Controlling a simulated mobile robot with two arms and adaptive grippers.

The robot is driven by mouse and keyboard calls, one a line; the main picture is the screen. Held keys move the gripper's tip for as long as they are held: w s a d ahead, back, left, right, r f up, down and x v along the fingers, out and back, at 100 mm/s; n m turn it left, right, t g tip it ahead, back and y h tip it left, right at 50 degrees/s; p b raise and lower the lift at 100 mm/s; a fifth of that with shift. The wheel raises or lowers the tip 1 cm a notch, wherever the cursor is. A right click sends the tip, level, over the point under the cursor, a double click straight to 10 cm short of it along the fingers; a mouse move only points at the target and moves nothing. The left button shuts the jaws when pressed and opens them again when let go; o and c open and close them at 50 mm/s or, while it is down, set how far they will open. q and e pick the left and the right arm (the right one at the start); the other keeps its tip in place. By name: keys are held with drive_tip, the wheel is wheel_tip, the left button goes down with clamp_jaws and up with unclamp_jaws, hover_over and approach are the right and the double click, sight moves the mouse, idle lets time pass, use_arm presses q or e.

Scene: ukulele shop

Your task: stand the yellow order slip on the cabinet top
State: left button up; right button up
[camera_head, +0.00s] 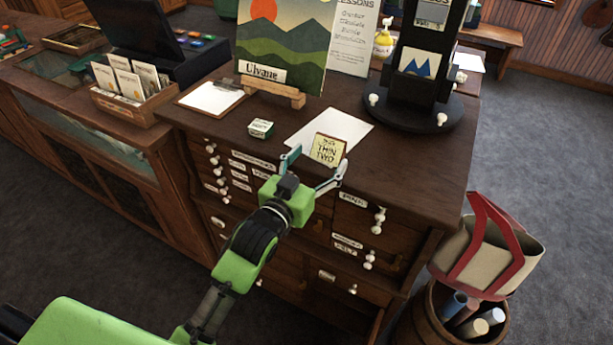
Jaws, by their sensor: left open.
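The yellow order slip (327,149) stands upright on the cabinet top (400,160), near its front edge, with dark handwriting facing me. A white sheet (302,129) lies flat just behind it. My left gripper (315,167) is at the front edge of the cabinet, with its fingers spread apart and pointing at the slip. The slip shows beyond the fingertips and looks clear of them, though the small gap is hard to judge. My right gripper is out of the picture.
A small green-and-white box (261,128) and a clipboard (212,98) lie to the left. A landscape picture (300,45) on a wooden stand is behind. A black round-based stand (413,110) is at right. A barrel (450,318) stands on the floor.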

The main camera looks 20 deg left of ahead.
use_arm(q)
drive_tip(key=b+v, duration=0.1)
drive_tip(key=v, duration=0.6)
wheel_tip(320, 180, down, 21)
drive_tip(key=a+g+y, duration=0.1)
drive_tip(key=g, duration=0.3)
drive_tip(key=s+a+f+g, duration=0.1)
drive_tip(key=s+f, duration=0.2)
drive_tip(key=f, duration=0.3)
drive_tip(key=s+f+g+y, duration=0.1)
drive_tip(key=s+f, duration=0.2)
drive_tip(key=f, duration=0.4)
drive_tip(key=s+a+f+g, duration=0.1)
drive_tip(key=s+f+g, duration=0.15)
drive_tip(key=f, duration=0.35)
drive_tip(key=s+a+f+g, duration=0.2)
drive_tip(key=s+f+g, duration=0.1)
drive_tip(key=s+f, duration=1.25)
drive_tip(key=s+a+f+g, duration=0.1)
drive_tip(key=s+f+g, duration=0.1)
drive_tip(key=s, duration=0.8)
drive_tip(key=s+a+f+g+y, duration=0.1)
drive_tip(key=s+f, duration=0.4)
drive_tip(key=s, duration=0.6)
drive_tip(key=shift+s+a+f+g, duration=0.2)
drive_tip(key=shift+a+f+g, duration=0.1)
drive_tip(key=shift+g, duration=0.45)
